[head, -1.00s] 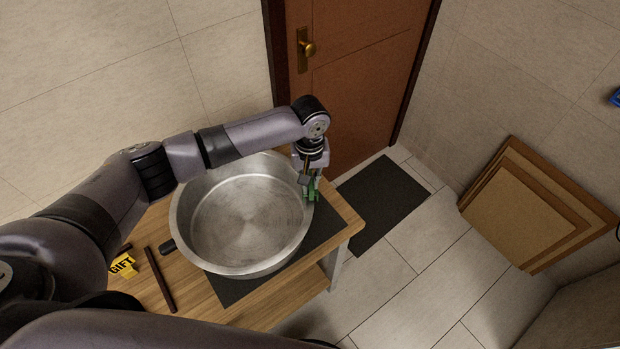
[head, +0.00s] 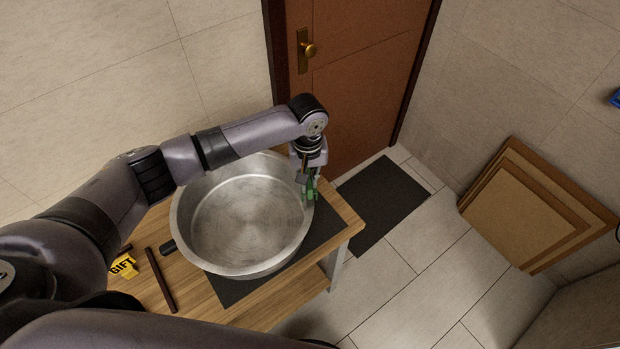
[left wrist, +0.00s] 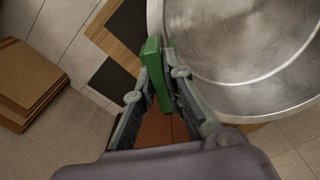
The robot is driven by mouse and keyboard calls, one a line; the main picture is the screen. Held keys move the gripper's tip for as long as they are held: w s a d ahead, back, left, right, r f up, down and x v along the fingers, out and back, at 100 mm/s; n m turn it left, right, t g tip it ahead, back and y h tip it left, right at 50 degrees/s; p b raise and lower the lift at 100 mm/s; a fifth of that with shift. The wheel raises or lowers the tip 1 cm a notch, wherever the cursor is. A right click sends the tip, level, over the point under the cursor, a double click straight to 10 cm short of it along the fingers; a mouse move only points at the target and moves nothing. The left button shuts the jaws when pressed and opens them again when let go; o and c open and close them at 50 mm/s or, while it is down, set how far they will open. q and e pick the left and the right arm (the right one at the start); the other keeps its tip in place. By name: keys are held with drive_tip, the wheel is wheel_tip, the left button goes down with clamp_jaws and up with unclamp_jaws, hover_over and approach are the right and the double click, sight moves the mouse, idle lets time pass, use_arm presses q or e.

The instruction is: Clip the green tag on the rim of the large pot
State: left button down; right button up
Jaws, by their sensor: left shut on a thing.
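The large pot (head: 245,215) is a wide silver metal pan standing on a dark mat on the wooden table. It also shows at the top right of the left wrist view (left wrist: 245,60). My left gripper (head: 308,190) is at the pot's right rim, pointing down, shut on the green tag (head: 311,186). In the left wrist view the tag (left wrist: 156,72) sits between the fingertips, its far end close to the pot's rim. I cannot tell whether the tag touches or straddles the rim. My right gripper is not in view.
A yellow GIFT tag (head: 123,265) and a dark brown bar (head: 161,280) lie on the wooden table (head: 195,293) left of the pot. A door (head: 350,80) is behind. Brown boards (head: 525,205) lean at the right wall; a dark floor mat (head: 383,205) lies between.

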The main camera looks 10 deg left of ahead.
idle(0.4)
use_arm(q)
drive_tip(key=shift+f+b, duration=0.45)
drive_tip(key=shift+f, duration=0.8)
drive_tip(key=shift+r+p, duration=0.1)
drive_tip(key=shift+p, duration=0.4)
drive_tip(key=shift+d, duration=0.25)
idle(1.2)
drive_tip(key=shift+f, duration=0.25)
drive_tip(key=shift+f+b, duration=0.3)
drive_tip(key=shift+f, duration=0.3)
